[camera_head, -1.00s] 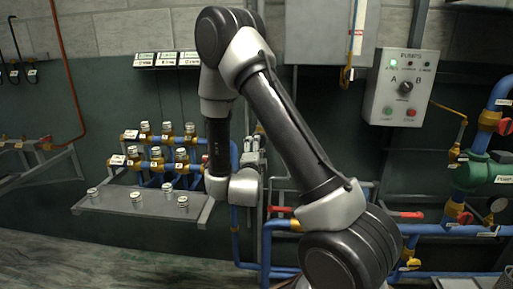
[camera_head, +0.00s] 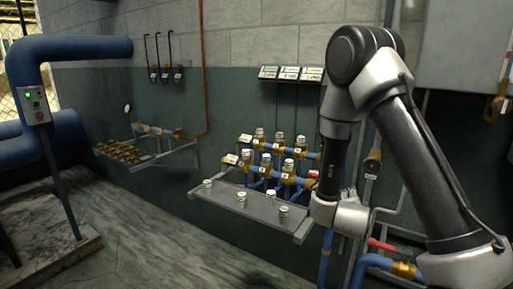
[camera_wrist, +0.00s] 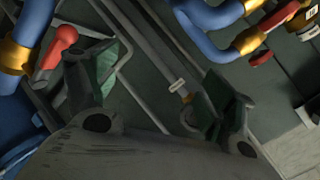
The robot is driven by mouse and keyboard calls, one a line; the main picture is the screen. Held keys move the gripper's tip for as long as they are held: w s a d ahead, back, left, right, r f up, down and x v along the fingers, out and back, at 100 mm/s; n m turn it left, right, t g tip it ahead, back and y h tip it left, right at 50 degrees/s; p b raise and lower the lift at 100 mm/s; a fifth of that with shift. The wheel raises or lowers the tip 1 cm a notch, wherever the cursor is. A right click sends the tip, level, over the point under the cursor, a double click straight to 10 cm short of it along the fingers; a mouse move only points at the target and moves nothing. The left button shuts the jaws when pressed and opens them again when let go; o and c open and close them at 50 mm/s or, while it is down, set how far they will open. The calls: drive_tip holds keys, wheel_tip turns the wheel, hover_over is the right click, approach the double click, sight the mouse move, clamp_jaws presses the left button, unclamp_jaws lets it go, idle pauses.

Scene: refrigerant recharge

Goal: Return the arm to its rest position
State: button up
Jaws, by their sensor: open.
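My arm (camera_head: 433,165) stands at the right of the head view, its elbow raised and its forearm hanging down to the wrist (camera_head: 340,215). The wrist is in front of the wall piping, just right of the grey shelf. My gripper (camera_wrist: 168,88) shows in the wrist view with its two dark, green-padded fingers spread apart and nothing between them. In the head view I cannot make out the fingers.
A grey shelf (camera_head: 233,203) with several small capped fittings sits below blue pipes with brass valves (camera_head: 268,165). Close to my gripper are a red-handled valve (camera_wrist: 60,45) and blue piping (camera_wrist: 212,20). A rack (camera_head: 150,155) and a large blue pipe (camera_head: 80,48) stand left. Floor in front is open.

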drive_tip(key=s+a+f+n+g+y, duration=0.4)
drive_tip(key=s+a+n+g+y, duration=0.2)
drive_tip(key=s+a+n, duration=0.15)
drive_tip(key=s+a+r+n+g+y, duration=0.2)
drive_tip(key=s+r+n+g, duration=0.1)
drive_tip(key=s+r+n, duration=0.25)
drive_tip(key=s+d+r+n+t+h, duration=0.1)
drive_tip(key=s+d+r+n, duration=0.1)
drive_tip(key=s+d+r, duration=0.3)
drive_tip(key=s+d+r+n+t, duration=0.1)
drive_tip(key=s+d+r+n, duration=0.2)
drive_tip(key=s+r, duration=0.8)
wheel_tip(320, 180, up, 7)
drive_tip(key=shift+s+d+f+h, duration=0.2)
drive_tip(key=shift+s+d+h, duration=0.2)
drive_tip(key=shift+d, duration=0.55)
